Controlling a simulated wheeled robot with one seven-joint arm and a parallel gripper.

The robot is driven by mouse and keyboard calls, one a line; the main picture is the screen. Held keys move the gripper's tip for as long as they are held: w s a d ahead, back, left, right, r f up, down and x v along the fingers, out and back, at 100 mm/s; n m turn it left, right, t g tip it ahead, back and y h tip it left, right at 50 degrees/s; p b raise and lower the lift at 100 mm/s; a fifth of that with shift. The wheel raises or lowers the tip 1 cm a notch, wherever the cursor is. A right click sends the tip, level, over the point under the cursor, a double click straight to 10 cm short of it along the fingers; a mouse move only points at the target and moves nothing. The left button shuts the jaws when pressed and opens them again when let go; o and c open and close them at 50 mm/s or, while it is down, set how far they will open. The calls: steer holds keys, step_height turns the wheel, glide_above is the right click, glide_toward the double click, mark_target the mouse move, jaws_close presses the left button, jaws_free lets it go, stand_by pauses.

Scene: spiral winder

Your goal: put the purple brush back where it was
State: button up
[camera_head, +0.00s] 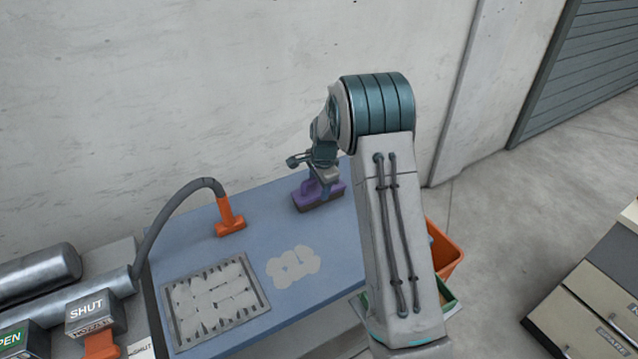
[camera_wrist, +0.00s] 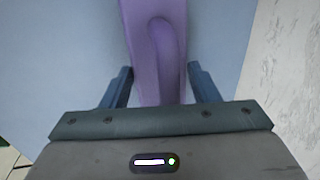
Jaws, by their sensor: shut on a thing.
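The purple brush (camera_head: 318,196) is at the back of the blue table, near the wall, with its dark bristle side down. In the head view it looks to be on or just above the table top; I cannot tell which. My gripper (camera_head: 324,182) is over it, shut on its handle. In the wrist view the brush (camera_wrist: 158,45) runs between the two fingers of my gripper (camera_wrist: 160,85), and its far end goes out of the top of the picture. The blue table (camera_head: 222,268) shows below it.
An orange nozzle (camera_head: 230,222) on a grey hose stands left of the brush. A grate (camera_head: 174,314) with pale pieces and a pale patch (camera_head: 293,266) are nearer on the table. An orange bin (camera_head: 444,249) and a green bin (camera_head: 447,299) stand at the table's right. The wall (camera_head: 200,90) is close behind.

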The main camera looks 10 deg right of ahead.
steer(key=shift+f, duration=0.2)
steer(key=o, duration=1)
steer(key=shift+c, duration=0.2)
steer(key=shift+r, duration=0.1)
steer(key=shift+r, duration=0.1)
